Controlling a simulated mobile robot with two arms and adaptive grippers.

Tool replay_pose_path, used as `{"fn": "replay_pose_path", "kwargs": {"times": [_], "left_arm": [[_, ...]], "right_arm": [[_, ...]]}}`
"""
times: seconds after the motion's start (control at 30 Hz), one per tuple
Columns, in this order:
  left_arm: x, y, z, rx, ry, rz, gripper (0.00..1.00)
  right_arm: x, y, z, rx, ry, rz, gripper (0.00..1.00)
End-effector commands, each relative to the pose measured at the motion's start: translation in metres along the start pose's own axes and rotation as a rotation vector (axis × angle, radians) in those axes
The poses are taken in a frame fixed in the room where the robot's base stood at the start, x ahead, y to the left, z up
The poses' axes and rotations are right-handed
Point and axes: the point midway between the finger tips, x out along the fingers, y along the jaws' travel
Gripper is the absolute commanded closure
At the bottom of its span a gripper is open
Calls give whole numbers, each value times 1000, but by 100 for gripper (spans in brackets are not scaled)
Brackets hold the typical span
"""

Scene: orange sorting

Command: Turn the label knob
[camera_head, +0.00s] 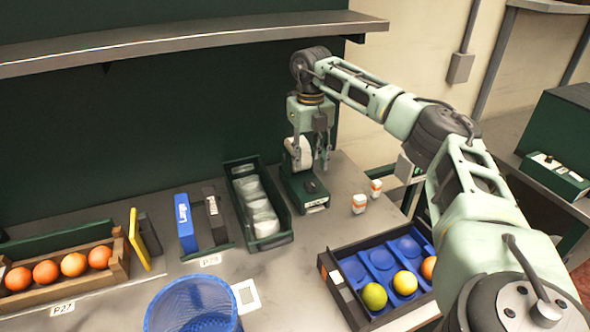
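The label device (292,190) is a small dark green box on the grey bench, with a white label roll (299,153) at its back. A small dark knob (311,186) sits on its top, near the front. My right gripper (312,166) points down over the device, with its fingers apart. The fingertips are near the roll and above the knob; I cannot tell if they touch the roll. Nothing is seen between them. My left gripper is not in view.
A dark tray (349,303) with blue cups holds fruit in front, beneath my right arm. A blue basket (190,305) stands at front left.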

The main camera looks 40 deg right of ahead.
Motion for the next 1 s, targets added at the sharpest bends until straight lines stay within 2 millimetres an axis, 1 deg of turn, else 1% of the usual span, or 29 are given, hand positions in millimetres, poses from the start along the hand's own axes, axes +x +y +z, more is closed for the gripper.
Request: {"fn": "replay_pose_path", "kwargs": {"times": [0.03, 0.17, 0.33, 0.5, 0.7, 0.87, 1.0], "left_arm": [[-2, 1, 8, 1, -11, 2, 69], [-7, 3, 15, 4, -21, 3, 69], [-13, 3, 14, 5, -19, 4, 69], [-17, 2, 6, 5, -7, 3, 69], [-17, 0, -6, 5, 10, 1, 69], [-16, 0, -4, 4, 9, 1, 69], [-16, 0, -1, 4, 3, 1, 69]], "right_arm": [[5, -1, -1, 1, 3, -3, 63], [23, -2, -1, 1, 5, -4, 63], [51, -1, -2, 1, 5, -3, 63], [69, 0, -1, 0, 3, -1, 63], [76, 0, 0, 0, 0, 0, 63], [76, 0, 0, 0, 1, 0, 64], [76, 0, 0, 0, 1, 0, 76]]}}
